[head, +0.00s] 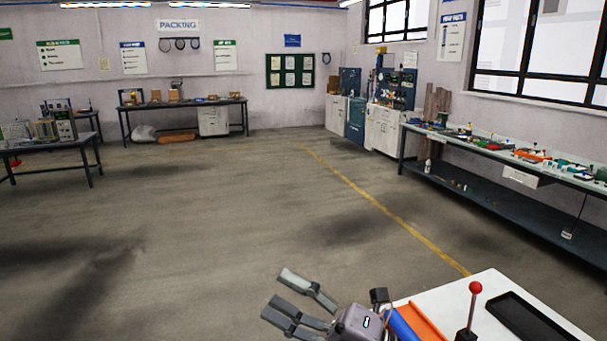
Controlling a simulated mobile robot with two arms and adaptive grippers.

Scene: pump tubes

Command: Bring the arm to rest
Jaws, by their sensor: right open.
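My right gripper (289,296) shows at the bottom centre of the head view. Its grey fingers are spread apart with nothing between them, and they point to the left over the bare floor. The gripper is just left of a white table (432,297). The rest of my right arm is cut off by the lower edge of the view. My left gripper is not in view.
The white table bears a black tray (530,318), a red-knobbed lever (474,305) and an orange and blue piece (415,322), close to my gripper. A long workbench (500,150) runs along the right wall. The floor (220,210) ahead is clear.

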